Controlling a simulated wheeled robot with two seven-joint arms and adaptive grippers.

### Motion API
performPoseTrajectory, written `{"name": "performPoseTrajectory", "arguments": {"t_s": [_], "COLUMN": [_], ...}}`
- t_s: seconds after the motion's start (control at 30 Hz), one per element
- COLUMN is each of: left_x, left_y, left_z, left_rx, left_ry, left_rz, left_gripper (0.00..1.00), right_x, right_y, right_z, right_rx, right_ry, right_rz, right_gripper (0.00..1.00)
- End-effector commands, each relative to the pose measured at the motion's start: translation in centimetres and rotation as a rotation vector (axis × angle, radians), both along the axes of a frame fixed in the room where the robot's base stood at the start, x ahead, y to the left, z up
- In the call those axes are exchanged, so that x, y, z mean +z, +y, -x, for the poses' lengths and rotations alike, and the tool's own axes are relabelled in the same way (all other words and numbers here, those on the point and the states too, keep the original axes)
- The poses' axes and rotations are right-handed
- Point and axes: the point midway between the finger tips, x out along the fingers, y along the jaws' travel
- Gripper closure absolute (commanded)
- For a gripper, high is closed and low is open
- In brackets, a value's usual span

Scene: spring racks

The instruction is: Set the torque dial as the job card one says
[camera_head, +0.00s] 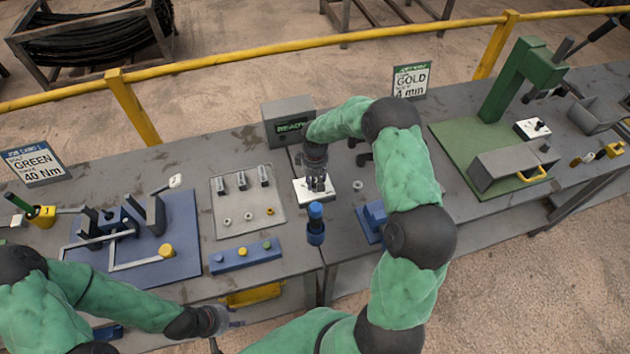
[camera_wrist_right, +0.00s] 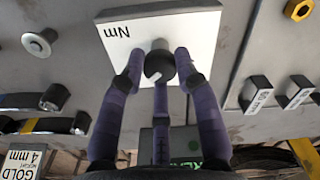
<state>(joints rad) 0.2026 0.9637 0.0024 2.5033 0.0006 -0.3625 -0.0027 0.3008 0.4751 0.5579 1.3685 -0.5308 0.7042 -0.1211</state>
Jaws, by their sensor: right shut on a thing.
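The torque dial's white plate (camera_head: 301,186) lies on the bench in front of a grey box. In the right wrist view the plate (camera_wrist_right: 205,45) carries the letters "Nm", and its black round knob (camera_wrist_right: 158,66) has a light mark. My right gripper (camera_head: 317,184) points down over the plate, with its purple fingers (camera_wrist_right: 158,80) shut around the knob. Other dial markings are hidden or unreadable. Job card one (camera_head: 33,163) stands at the far left and reads "GREEN" and "40 Nm". My left gripper (camera_head: 227,325) is low at the bench's front edge, too small to read.
The grey box (camera_head: 286,122) shows "READY". A blue upright tool (camera_head: 316,225) stands in front of the dial. A tray (camera_head: 225,222) with sockets and rings lies to the left. A card reading "GOLD 4 mm" (camera_head: 410,81) and a green press (camera_head: 510,85) are to the right.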

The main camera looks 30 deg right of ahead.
Motion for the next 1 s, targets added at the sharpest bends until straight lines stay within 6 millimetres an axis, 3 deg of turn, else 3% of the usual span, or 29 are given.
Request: {"name": "performPoseTrajectory", "arguments": {"t_s": [0.03, 0.1, 0.53, 1.0], "left_x": [0.0, 0.0, 0.0, 0.0], "left_y": [0.0, 0.0, 0.0, 0.0], "left_z": [0.0, 0.0, 0.0, 0.0], "left_rx": [0.0, 0.0, 0.0, 0.0], "left_ry": [0.0, 0.0, 0.0, 0.0], "left_rz": [0.0, 0.0, 0.0, 0.0], "left_gripper": [0.6, 0.6, 0.6, 0.6], "right_x": [-0.2, -0.2, 0.6, 8.8], "right_y": [0.2, 0.1, 0.0, 0.1], "right_z": [0.1, 0.1, 0.0, -0.1], "right_rx": [0.0, 0.0, 0.0, 0.001], "right_ry": [0.004, 0.004, -0.001, -0.002], "right_rz": [-0.002, -0.002, 0.0, 0.0], "right_gripper": [0.62, 0.44, 0.44, 0.44]}}
